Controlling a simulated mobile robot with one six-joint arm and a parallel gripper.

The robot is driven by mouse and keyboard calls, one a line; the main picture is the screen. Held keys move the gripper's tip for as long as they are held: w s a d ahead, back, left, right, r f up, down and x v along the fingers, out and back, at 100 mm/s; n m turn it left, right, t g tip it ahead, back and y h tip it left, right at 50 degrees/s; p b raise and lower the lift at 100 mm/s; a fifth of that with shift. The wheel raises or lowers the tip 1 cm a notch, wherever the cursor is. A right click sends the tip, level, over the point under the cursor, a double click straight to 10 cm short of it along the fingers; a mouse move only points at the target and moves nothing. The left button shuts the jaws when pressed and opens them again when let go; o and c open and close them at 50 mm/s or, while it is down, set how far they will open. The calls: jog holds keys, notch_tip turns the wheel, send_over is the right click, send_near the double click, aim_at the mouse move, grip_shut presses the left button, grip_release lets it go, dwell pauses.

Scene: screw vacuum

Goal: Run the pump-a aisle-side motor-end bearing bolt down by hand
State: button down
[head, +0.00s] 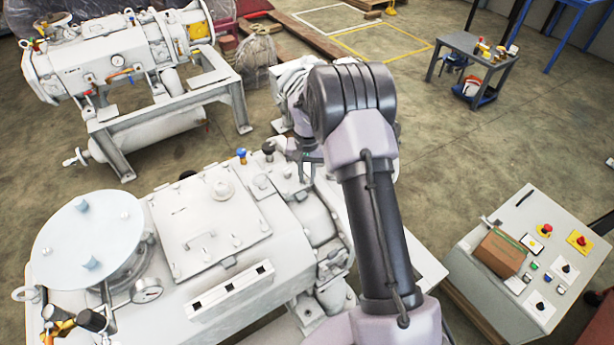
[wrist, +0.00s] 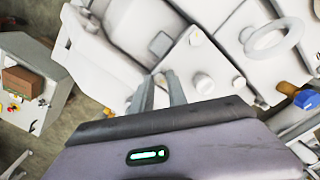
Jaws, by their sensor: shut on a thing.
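The near white pump (head: 265,205) fills the lower left of the head view, with a hatch plate and a round lid on top. It also fills most of the wrist view (wrist: 120,60). My gripper (head: 307,163) is over its far right end, partly hidden by my arm. In the wrist view my gripper's two narrow grey fingers (wrist: 161,78) are close together over the white casing. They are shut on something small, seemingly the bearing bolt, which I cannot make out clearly.
A second white pump on a frame (head: 120,60) stands at the back left. A control box (head: 530,240) with a cardboard box (head: 499,253) on it is at the right.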

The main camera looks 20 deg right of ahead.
jog(key=m, duration=0.2)
jog(key=m+b, duration=0.1)
jog(key=m, duration=0.1)
jog(key=shift+w+r+m, duration=0.15)
jog(key=shift+m, duration=0.15)
jog(key=m+b, duration=0.1)
jog(key=m, duration=0.4)
jog(key=shift+b, duration=0.35)
jog(key=m+b, duration=0.1)
jog(key=m, duration=0.3)
jog(key=shift+m, duration=0.4)
jog(key=shift+m+b, duration=0.9)
jog(key=shift+m, duration=1.4)
jog(key=shift+r, duration=0.1)
jog(key=c, duration=1.3)
grip_release()
